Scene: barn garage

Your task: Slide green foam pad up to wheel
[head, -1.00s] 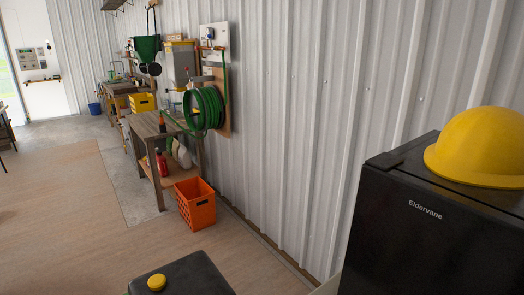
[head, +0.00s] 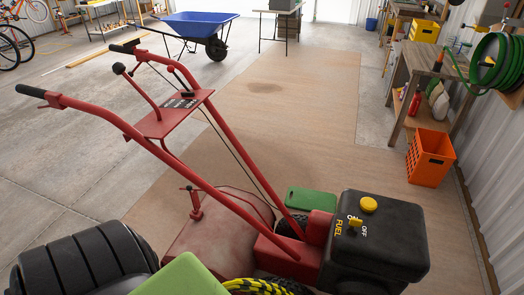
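A dark green foam pad (head: 311,201) with a slot near its left end lies flat on the floor, behind the red walk-behind machine (head: 215,225). The machine's engine block partly hides its near edge. A dark wheel (head: 291,226) of the machine shows just in front of the pad and to its left, partly covered by red bodywork. Whether pad and wheel touch cannot be told. Neither of my grippers is in view.
A light green block (head: 183,277), a yellow-black rope (head: 262,287) and a black ribbed object (head: 85,262) fill the near edge. An orange crate (head: 430,158) stands right, by a wooden bench (head: 412,82). A blue wheelbarrow (head: 200,25) stands behind. The brown floor beyond the pad is clear.

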